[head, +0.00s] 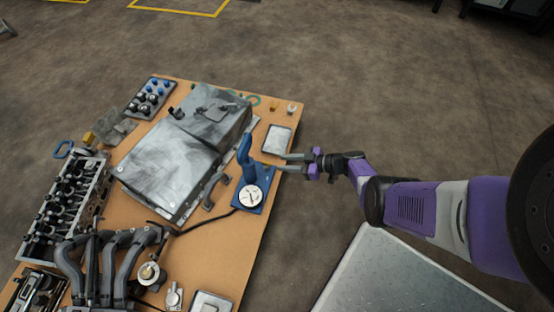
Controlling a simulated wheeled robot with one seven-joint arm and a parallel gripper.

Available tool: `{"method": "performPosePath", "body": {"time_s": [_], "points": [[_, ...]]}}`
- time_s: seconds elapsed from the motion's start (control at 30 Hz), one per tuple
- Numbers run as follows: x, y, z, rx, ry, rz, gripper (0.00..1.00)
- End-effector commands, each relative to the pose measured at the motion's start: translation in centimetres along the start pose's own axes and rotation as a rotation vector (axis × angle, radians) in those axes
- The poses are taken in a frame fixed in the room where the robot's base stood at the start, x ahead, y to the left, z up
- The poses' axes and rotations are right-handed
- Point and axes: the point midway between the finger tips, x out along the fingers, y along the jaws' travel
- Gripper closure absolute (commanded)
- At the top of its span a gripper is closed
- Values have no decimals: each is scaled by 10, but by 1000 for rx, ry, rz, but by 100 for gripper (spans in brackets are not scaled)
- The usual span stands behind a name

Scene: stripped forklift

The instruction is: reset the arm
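My arm, purple and grey, reaches in from the right side of the head view. My gripper (281,162) is over the right edge of the wooden workbench (275,214) and points left. Its two grey fingers are apart, with nothing visible between them. The fingertips are just right of a blue stand (245,153) with a round white dial (250,196). I cannot tell whether the fingers touch the stand or how high they are above the bench.
A large grey metal box (167,170), a cylinder head (66,205) and a pipe manifold (112,262) crowd the bench. A small metal tray (276,139) lies near the gripper. A grey metal surface (385,280) is below my arm.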

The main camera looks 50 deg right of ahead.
Motion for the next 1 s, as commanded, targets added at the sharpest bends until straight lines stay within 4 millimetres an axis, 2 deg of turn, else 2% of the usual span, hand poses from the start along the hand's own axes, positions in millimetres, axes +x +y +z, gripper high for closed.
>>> {"method": "performPosePath", "body": {"time_s": [0.17,0.83,0.9,1.0], "points": [[-11,-1,0,2,1,0,68],[-10,1,2,-30,-6,8,68],[-11,18,0,-76,-7,65,68],[-18,56,-21,-155,15,173,68]]}}
